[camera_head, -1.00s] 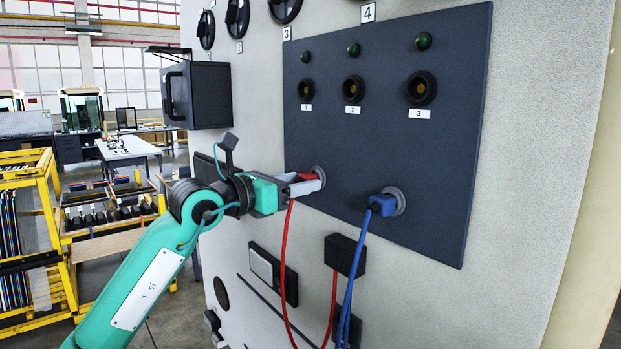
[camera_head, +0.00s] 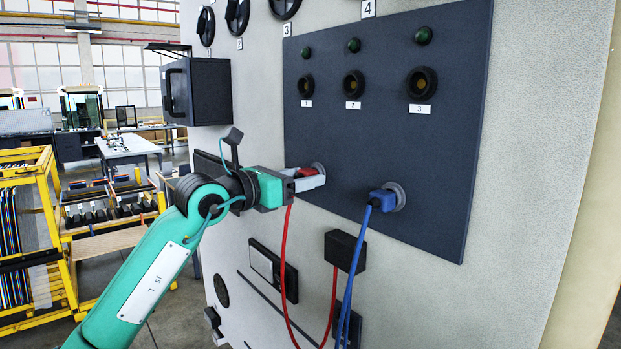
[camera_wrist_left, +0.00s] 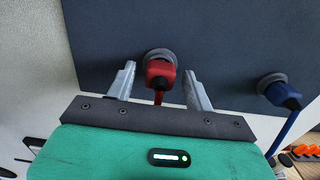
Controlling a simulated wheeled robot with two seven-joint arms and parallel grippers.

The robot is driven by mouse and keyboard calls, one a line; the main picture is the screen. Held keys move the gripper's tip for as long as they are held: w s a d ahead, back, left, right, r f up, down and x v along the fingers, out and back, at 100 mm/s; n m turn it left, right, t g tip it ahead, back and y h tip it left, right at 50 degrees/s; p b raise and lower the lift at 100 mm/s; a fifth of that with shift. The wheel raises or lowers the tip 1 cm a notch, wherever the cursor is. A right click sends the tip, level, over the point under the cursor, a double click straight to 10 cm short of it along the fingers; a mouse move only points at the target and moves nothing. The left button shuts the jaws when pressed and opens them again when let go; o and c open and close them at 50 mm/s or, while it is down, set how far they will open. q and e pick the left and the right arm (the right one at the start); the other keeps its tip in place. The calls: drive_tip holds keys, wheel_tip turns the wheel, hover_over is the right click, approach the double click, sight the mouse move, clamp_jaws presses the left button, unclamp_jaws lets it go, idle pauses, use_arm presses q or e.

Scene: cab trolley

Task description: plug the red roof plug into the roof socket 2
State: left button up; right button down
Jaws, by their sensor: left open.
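The red roof plug (camera_wrist_left: 160,72) sits in a grey round holder low on the dark panel, with its red cable (camera_head: 284,260) hanging down; it also shows in the head view (camera_head: 306,172). My left gripper (camera_wrist_left: 158,80) is open, its fingers on either side of the red plug with gaps to both. In the head view my left gripper (camera_head: 312,181) partly hides the plug. Roof socket 2 (camera_head: 353,84) is the empty dark round socket labelled 2, in the middle of the row of three sockets. My right gripper is in neither view.
A blue plug (camera_head: 383,201) with a blue cable sits in a holder right of the red one. Sockets 1 (camera_head: 306,86) and 3 (camera_head: 421,84) are empty. Dark green lamps sit above the sockets. A black box (camera_head: 344,252) is below the panel; a dark cabinet (camera_head: 197,94) juts out at left.

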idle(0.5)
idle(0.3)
use_arm(q)
clamp_jaws()
drive_tip(key=shift+a+f+b, duration=0.1)
drive_tip(key=shift+b, duration=0.2)
drive_tip(key=b+v, duration=0.2)
drive_tip(key=v, duration=0.4)
idle(0.9)
